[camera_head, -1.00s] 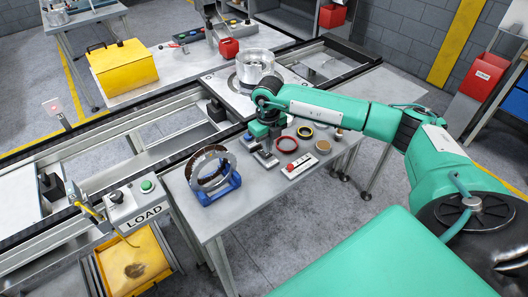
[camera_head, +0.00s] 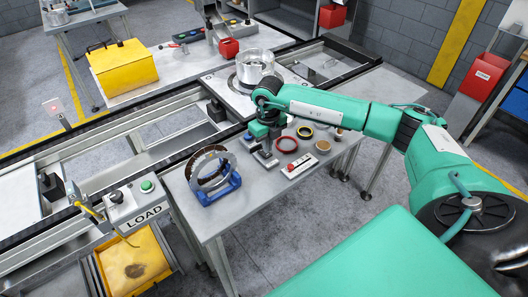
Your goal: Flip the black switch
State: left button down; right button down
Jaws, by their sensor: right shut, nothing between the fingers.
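The black switch (camera_head: 116,197) is a dark knob on the grey control box (camera_head: 136,205) marked LOAD, at the lower left. A green button (camera_head: 147,186) sits to its right on the same box. My right gripper (camera_head: 265,159) is over the grey table, well to the right of the box and apart from the switch. It is shut and empty, with its fingers partly hidden and small in the picture. My left gripper is out of view.
A yellow bin (camera_head: 133,268) is below the control box. Conveyor rails run behind.

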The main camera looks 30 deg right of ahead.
jog(key=shift+f+b, duration=0.85)
jog(key=shift+f, duration=0.2)
dwell(0.7)
jog(key=shift+r, duration=0.15)
jog(key=shift+r+p, duration=0.5)
jog(key=shift+r, duration=0.1)
jog(key=shift+r+p, duration=1.35)
jog(key=shift+r, duration=1.45)
jog(key=shift+f, duration=0.1)
